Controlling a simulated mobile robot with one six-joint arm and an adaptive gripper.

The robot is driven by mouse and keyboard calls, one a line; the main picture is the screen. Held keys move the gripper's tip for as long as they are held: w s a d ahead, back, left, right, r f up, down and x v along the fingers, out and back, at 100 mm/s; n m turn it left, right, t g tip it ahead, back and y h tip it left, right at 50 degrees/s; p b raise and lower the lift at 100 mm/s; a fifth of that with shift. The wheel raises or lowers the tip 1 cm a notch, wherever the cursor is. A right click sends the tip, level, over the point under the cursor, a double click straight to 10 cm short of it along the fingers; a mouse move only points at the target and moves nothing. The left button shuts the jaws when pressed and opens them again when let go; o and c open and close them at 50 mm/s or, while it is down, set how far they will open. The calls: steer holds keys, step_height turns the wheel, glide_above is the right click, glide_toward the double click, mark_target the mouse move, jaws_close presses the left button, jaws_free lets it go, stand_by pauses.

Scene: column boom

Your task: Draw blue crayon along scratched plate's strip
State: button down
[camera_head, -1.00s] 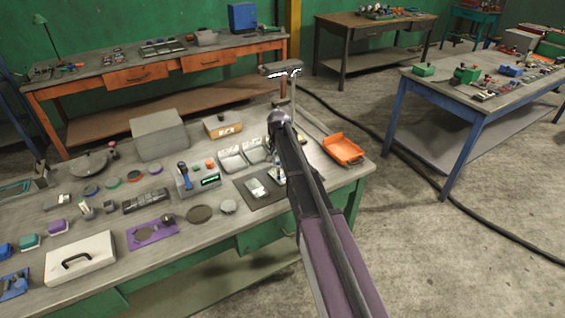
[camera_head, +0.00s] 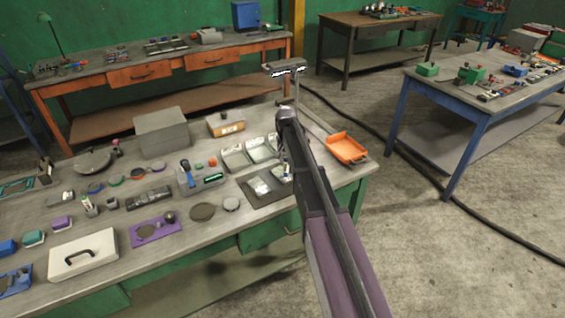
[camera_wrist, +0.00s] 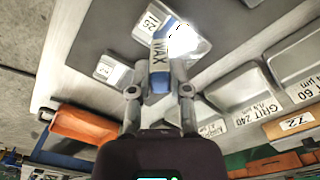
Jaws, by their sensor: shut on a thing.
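My gripper (camera_wrist: 160,88) is shut on a blue crayon (camera_wrist: 158,60) with a white band marked "WAX". The crayon points away from the fingers, its far end over a silvery plate (camera_wrist: 188,46) with a white number label and a bright glare. I cannot tell whether the tip touches the plate, and the glare hides part of its surface. A smaller labelled plate (camera_wrist: 108,70) lies to the left on the same dark mat (camera_wrist: 95,38). In the head view, the mat (camera_head: 258,200) lies near the bench's front right, and my arm hides most of the gripper and crayon.
Grey grit-labelled trays (camera_wrist: 243,86) stand close to the right of my gripper in the wrist view. An orange tray (camera_head: 346,147) is at the bench's right end. Several small items fill the bench's left.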

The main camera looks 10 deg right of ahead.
steer(key=shift+w+d, duration=0.25)
steer(key=shift+d, duration=0.5)
steer(key=shift+r, duration=0.15)
steer(key=shift+r+p, duration=2.85)
steer(key=shift+p, duration=0.15)
steer(key=shift+r+p, duration=1.5)
